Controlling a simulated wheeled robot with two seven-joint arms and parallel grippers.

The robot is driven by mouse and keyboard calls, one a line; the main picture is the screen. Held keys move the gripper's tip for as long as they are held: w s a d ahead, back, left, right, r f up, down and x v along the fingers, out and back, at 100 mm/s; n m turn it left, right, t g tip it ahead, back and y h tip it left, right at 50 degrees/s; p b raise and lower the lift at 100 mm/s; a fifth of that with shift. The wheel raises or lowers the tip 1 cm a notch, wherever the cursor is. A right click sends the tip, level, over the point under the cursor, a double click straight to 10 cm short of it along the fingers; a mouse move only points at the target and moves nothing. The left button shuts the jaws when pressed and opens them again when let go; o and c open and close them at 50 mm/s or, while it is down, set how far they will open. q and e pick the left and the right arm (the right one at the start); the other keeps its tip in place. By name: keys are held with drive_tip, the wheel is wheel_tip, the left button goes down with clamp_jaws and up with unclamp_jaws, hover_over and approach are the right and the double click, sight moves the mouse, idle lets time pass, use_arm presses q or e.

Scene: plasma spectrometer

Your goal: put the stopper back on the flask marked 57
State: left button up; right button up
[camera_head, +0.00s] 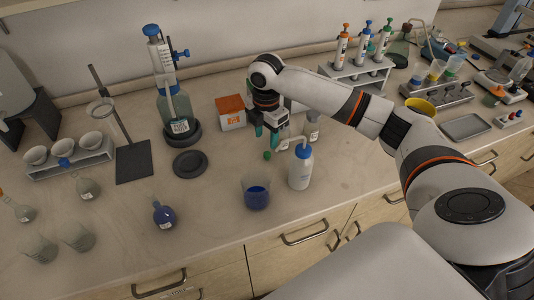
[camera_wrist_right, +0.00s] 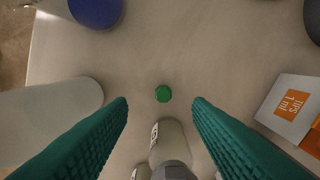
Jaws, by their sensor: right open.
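A small green stopper (camera_head: 267,155) lies loose on the counter, and it also shows in the right wrist view (camera_wrist_right: 162,93). My right gripper (camera_head: 266,138) is open and empty above it; in the wrist view the stopper is centred just beyond the gap between the teal fingers (camera_wrist_right: 160,103). No number 57 is legible. Small labelled flasks stand on the left: one with blue liquid (camera_head: 163,215), a clear one (camera_head: 87,188) and another at the far left (camera_head: 23,212). My left gripper is not in view.
A white wash bottle (camera_head: 300,170) and a beaker of blue liquid (camera_head: 256,195) stand close in front of the gripper. An orange-topped tips box (camera_head: 231,113) is behind left. A labelled bottle (camera_wrist_right: 168,142) shows low between the fingers.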

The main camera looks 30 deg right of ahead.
sight(267, 154)
drive_tip(key=shift+f, duration=1.1)
drive_tip(key=shift+w+d+f+p, duration=0.15)
drive_tip(key=shift+f+p, duration=0.25)
drive_tip(key=shift+f, duration=0.95)
drive_tip(key=shift+w+d+f+p, duration=0.1)
drive_tip(key=shift+f+p, duration=0.3)
drive_tip(key=shift+f, duration=0.9)
drive_tip(key=shift+c, duration=0.5)
clamp_jaws()
